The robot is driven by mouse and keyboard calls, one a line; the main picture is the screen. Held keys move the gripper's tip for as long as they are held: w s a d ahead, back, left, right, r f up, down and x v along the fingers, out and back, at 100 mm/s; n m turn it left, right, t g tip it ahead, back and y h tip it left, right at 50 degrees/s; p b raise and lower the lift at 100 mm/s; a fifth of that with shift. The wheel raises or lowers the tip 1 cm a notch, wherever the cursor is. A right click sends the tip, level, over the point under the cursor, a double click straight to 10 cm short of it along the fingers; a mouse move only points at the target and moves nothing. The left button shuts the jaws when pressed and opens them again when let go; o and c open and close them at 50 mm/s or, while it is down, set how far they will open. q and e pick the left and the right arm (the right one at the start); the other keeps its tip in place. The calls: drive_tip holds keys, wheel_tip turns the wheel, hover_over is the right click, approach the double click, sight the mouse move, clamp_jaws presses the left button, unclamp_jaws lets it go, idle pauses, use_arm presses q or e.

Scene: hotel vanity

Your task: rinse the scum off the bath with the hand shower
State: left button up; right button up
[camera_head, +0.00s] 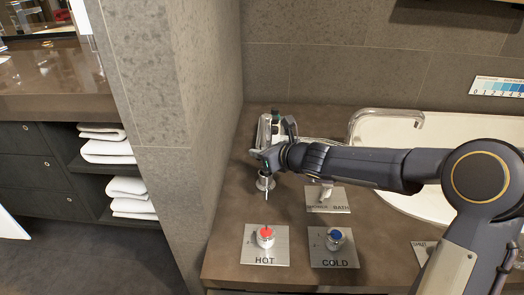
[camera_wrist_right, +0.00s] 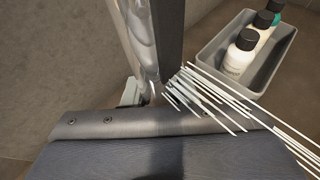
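My right arm reaches across the bath, and its gripper (camera_head: 268,156) is over the deck at the left, by the round chrome holder (camera_head: 264,183). In the right wrist view a chrome hand shower (camera_wrist_right: 146,45) lies against the dark finger, and the gripper appears shut on it. White water streams (camera_wrist_right: 215,97) fan out to the lower right from beside the finger. The white bath (camera_head: 385,130) is partly covered by my arm; no scum shows on its visible part. My left gripper is not in view.
A grey tray (camera_wrist_right: 205,58) with several bottles (camera_wrist_right: 240,55) stands close to the gripper. The deck carries a curved spout (camera_head: 385,113), a red hot knob (camera_head: 265,236), a blue cold knob (camera_head: 335,238) and a shower/bath lever (camera_head: 326,190). A tiled wall (camera_head: 205,110) rises at the left.

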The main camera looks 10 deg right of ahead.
drive_tip(key=o, duration=0.5)
drive_tip(key=shift+o, duration=0.2)
drive_tip(key=p+v, duration=0.2)
drive_tip(key=v, duration=0.6)
drive_tip(key=shift+r, duration=0.1)
